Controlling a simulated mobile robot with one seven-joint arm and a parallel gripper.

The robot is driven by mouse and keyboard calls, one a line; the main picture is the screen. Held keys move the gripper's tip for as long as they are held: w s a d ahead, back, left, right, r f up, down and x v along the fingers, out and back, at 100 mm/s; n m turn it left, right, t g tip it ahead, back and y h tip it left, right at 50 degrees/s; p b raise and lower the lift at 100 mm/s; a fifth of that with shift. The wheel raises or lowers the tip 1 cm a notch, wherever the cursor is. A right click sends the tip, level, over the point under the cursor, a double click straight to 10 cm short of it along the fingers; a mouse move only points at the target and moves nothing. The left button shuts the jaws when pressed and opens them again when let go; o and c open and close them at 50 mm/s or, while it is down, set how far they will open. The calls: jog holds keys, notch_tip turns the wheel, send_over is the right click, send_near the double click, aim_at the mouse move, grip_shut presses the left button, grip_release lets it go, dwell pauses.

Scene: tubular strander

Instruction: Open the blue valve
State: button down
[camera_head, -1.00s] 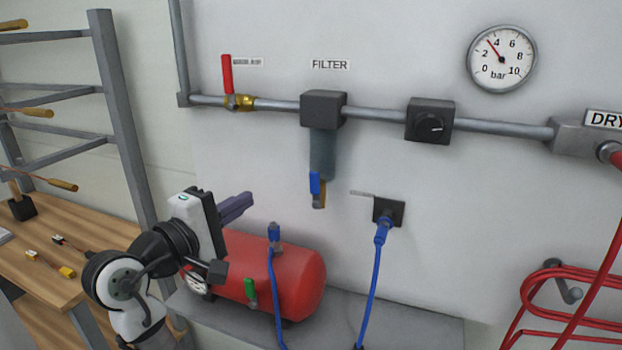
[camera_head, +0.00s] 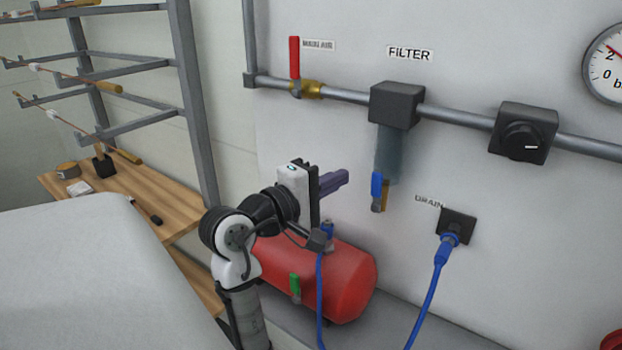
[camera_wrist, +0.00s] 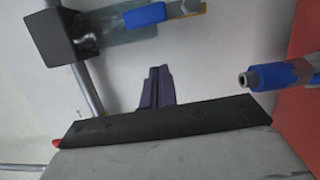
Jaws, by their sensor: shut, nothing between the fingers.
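The blue valve (camera_head: 377,186) is a small blue lever hanging down on a brass body under the filter (camera_head: 388,150). In the wrist view its blue handle (camera_wrist: 145,15) shows at the top, beyond my fingers. My gripper (camera_head: 342,180) has purple-grey fingers, shut and empty. In the head view it is just left of the blue valve, in front of the wall and above the red tank. In the wrist view the fingertips (camera_wrist: 155,72) point toward the wall, with a visible gap to the handle.
A red tank (camera_head: 345,285) with a blue hose fitting (camera_head: 327,231) and a green lever (camera_head: 295,283) lies below my gripper. A red lever (camera_head: 294,60) stands on the pipe. A blue hose (camera_head: 430,290) hangs from the drain socket (camera_head: 458,227). A wooden bench (camera_head: 120,190) is at the left.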

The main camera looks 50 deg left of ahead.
aim_at(376, 194)
jog(key=shift+w+d+p, duration=0.2)
jog(key=shift+d+p, duration=0.05)
jog(key=shift+d, duration=0.7)
jog(key=shift+w+d+p, duration=0.15)
jog(key=shift+d+p, duration=0.1)
jog(key=shift+d, duration=0.7)
jog(key=shift+r, duration=0.1)
jog(key=shift+w+d+m, duration=0.15)
jog(key=shift+d+m, duration=0.35)
jog(key=shift+a+r+p, duration=0.1)
jog(key=shift+p, duration=0.3)
